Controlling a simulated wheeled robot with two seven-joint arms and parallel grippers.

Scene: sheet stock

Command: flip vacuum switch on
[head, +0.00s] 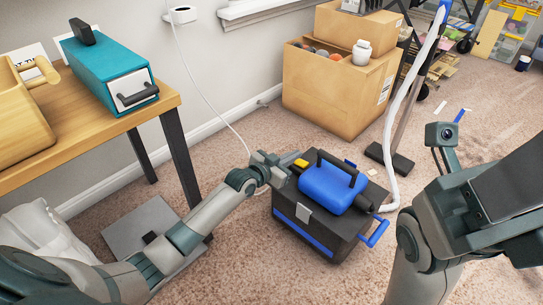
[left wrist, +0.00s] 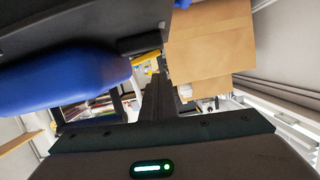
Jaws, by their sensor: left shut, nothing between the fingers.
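The vacuum (head: 318,232) is a black box with a blue top and black handle, standing on the carpet in the middle of the head view. A small yellow part (head: 301,163), which looks like its switch, is at its back left corner. My left gripper (head: 284,162) is shut and empty beside that corner, close to the yellow part; I cannot tell whether they touch. In the left wrist view the closed fingers (left wrist: 158,95) point towards a bit of yellow (left wrist: 151,66), partly hidden by black parts. The blue top (left wrist: 62,80) is at the left. My right gripper is out of view.
A white hose (head: 394,130) rises from the vacuum's right side. A white cord (head: 203,75) runs from the wall outlet towards the vacuum. Cardboard boxes (head: 335,98) stand behind. A wooden table (head: 85,135) with a teal case (head: 105,75) is at left. Carpet is clear in front.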

